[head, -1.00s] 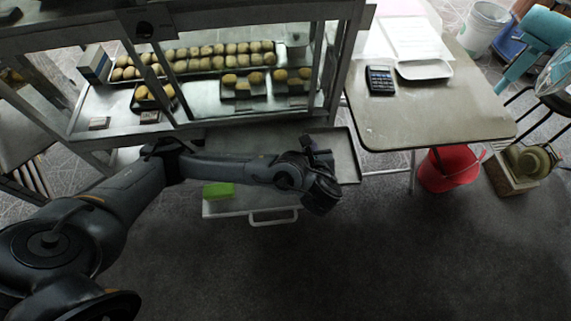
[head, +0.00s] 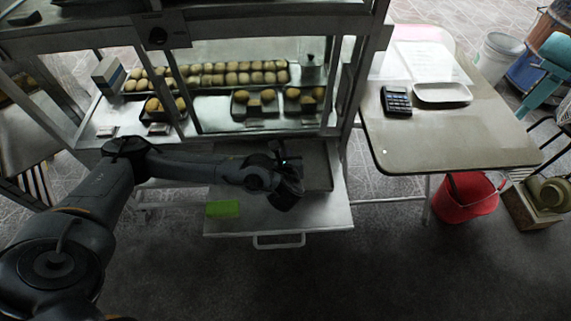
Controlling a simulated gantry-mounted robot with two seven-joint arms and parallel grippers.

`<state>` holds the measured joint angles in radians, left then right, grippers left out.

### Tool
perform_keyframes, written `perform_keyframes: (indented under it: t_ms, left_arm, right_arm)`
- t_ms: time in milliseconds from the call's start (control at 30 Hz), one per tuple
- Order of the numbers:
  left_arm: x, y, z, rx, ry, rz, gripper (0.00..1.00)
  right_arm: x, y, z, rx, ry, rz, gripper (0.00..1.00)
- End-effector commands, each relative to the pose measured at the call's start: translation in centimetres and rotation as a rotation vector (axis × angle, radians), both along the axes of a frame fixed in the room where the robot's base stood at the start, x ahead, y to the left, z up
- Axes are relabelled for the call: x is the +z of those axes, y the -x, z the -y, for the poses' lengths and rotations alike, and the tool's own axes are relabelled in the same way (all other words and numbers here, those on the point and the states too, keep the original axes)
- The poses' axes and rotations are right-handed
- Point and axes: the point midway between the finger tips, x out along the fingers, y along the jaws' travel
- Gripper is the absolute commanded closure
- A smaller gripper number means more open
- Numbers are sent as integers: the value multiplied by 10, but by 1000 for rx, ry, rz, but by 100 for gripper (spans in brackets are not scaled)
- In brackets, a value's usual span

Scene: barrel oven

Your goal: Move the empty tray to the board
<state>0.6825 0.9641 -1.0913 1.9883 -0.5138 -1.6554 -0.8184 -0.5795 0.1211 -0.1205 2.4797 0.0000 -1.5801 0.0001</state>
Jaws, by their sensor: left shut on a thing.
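The empty tray (head: 317,168) is a shallow grey metal tray with a dark rim, in front of the glass display case. Its left part is hidden behind my left arm and gripper. The board (head: 325,217) is a pale pull-out panel with a front handle, below the case. The tray overlaps the back right of the board; I cannot tell whether it rests on it or hangs just above. My left gripper (head: 287,186) is shut on the tray near its front edge; the fingertips are mostly hidden. My right gripper is not in view.
A green block (head: 223,209) lies on the board's left side. The display case (head: 230,128) behind holds several trays of buns. A table (head: 440,140) with a calculator (head: 396,100) and a white dish (head: 442,92) stands right. A red bucket (head: 465,197) is under it.

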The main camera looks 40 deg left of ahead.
Motion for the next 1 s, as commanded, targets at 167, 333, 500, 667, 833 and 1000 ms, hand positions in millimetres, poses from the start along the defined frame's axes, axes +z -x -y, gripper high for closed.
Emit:
perform_keyframes:
  t_ms: [167,333,500,667,833,1000]
  left_arm:
    - [-24,0,0,1,-1,2,100]
    - [-38,0,0,0,-1,1,100]
    - [-37,0,0,1,0,1,100]
    - [-38,0,0,1,-2,0,87]
    - [-38,0,0,0,-1,-1,62]
    - [-38,0,0,0,-1,-1,62]
  right_arm:
    - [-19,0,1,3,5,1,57]
    - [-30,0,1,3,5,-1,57]
    - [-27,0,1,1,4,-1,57]
    - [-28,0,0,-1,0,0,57]
    - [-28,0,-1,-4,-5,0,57]
    - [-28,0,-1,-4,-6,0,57]
